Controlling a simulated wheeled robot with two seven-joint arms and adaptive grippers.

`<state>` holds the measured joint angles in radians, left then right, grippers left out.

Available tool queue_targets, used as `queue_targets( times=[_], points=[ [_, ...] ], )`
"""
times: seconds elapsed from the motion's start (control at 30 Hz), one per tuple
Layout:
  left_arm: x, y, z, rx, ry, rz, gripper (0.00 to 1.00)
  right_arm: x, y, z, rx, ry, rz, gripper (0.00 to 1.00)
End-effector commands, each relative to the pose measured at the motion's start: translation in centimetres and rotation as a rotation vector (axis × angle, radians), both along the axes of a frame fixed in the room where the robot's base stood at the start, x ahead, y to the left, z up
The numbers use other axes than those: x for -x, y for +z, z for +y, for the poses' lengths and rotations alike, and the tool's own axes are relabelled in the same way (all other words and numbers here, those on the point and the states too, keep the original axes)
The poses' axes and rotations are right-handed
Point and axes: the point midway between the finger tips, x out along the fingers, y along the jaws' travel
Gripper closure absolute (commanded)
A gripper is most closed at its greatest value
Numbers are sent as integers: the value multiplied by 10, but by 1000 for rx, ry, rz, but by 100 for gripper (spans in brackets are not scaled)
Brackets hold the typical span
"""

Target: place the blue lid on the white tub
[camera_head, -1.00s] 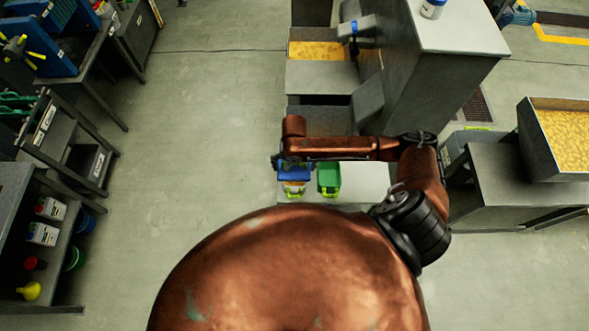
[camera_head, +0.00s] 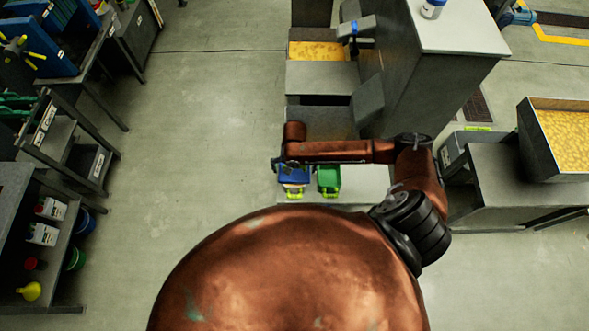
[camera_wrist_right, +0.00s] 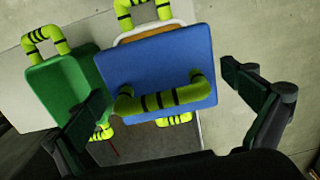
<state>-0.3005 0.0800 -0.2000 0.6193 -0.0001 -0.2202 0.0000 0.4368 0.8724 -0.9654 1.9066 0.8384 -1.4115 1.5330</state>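The blue lid (camera_wrist_right: 155,70), with a lime handle banded in black, lies over the white tub (camera_head: 294,187). In the head view the lid (camera_head: 292,174) covers most of the tub. In the right wrist view a strip of the tub's pale rim (camera_wrist_right: 143,31) with orange-brown inside shows past the lid's upper edge. I cannot tell if the lid is fully seated. My right gripper (camera_wrist_right: 165,82) is open above the lid, one finger on each side of its handle and apart from it. It is mostly hidden under my arm in the head view. My left gripper is not in view.
A green-lidded tub (camera_head: 329,180) stands close beside the white tub, on the same pale stand (camera_head: 360,187). A grey machine (camera_head: 430,60) rises behind to the right. A bin of yellow material (camera_head: 565,135) is at far right. Shelves stand at left; the floor between is clear.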

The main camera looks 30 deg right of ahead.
Motion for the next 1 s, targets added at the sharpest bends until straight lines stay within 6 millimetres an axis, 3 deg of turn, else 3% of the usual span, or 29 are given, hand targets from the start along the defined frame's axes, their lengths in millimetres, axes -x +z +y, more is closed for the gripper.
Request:
queue_targets(
  times=[0.37, 0.8, 1.0],
  points=[
    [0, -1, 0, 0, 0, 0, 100, -1, 9, -1, 1, -1, -2, 0],
    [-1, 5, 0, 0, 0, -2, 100, -1, 94, 0, 0, 0, -2, 0],
    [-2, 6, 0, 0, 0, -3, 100, -1, 118, 0, 0, 0, -1, 0]
  ],
)
